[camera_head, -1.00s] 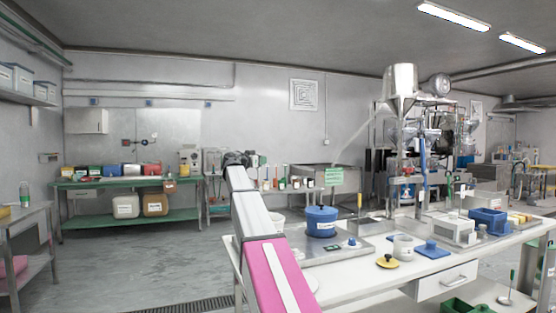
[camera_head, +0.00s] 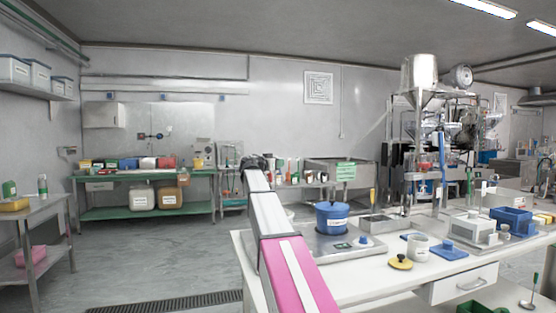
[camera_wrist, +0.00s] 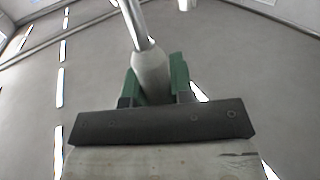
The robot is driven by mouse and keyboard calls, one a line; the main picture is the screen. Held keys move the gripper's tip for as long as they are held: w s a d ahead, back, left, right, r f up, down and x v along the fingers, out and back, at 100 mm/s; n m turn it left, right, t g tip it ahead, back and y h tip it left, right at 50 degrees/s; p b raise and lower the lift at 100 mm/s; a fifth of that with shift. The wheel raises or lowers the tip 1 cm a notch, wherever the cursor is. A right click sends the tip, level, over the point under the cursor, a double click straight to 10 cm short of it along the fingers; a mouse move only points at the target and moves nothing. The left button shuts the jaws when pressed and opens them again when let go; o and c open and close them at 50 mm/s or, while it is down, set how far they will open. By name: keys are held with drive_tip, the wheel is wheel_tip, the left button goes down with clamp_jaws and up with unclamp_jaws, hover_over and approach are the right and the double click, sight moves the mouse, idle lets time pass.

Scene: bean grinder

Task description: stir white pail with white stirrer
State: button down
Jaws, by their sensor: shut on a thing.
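In the wrist view my gripper (camera_wrist: 154,80) has its green fingers shut on the pale, whitish handle of the white stirrer (camera_wrist: 151,68). A metal shaft runs from the handle out past the top edge, so the stirrer's far end is out of view. In the head view my arm reaches away from me, and its dark end is too small to show the fingers or stirrer clearly. A small whitish vessel (camera_head: 290,212) shows partly behind my arm, left of the blue pail; it may be the white pail, but I cannot tell.
A grey-white cup (camera_head: 418,247) and a yellow-topped item (camera_head: 400,262) sit farther right. A green bench (camera_head: 144,213) stands at the back left. Floor between is clear.

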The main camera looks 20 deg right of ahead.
drive_tip(key=shift+f, duration=5.5)
drive_tip(key=shift+d, duration=0.2)
